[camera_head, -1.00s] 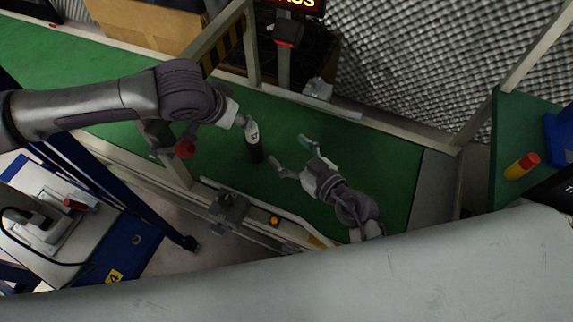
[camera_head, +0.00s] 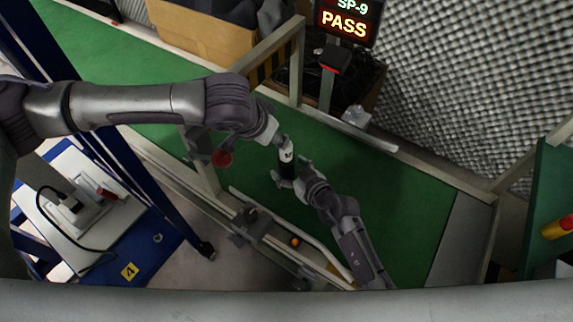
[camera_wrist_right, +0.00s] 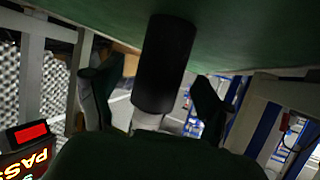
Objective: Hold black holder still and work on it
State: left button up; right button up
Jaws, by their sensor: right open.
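The black holder (camera_head: 287,166) is a short black cylinder with a white upper part, upright over the green belt. In the right wrist view the black holder (camera_wrist_right: 165,65) lies between my right fingers, with gaps on both sides. My right gripper (camera_head: 292,174) is open around its black lower part. The right gripper's fingers also show in the wrist view (camera_wrist_right: 155,100). My left gripper (camera_head: 282,141) is at the white upper end of the holder; its fingers are too small and covered to tell whether they are shut.
The green conveyor (camera_head: 390,185) has free room to the right. A display (camera_head: 347,20) reading PASS stands behind, beside a cardboard box (camera_head: 200,35). A metal frame post (camera_head: 299,60) and a red knob (camera_head: 222,158) are near my left arm. A grey foam wall (camera_head: 470,80) closes the back.

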jog(key=shift+x, duration=0.95)
jog(key=c, duration=1.3)
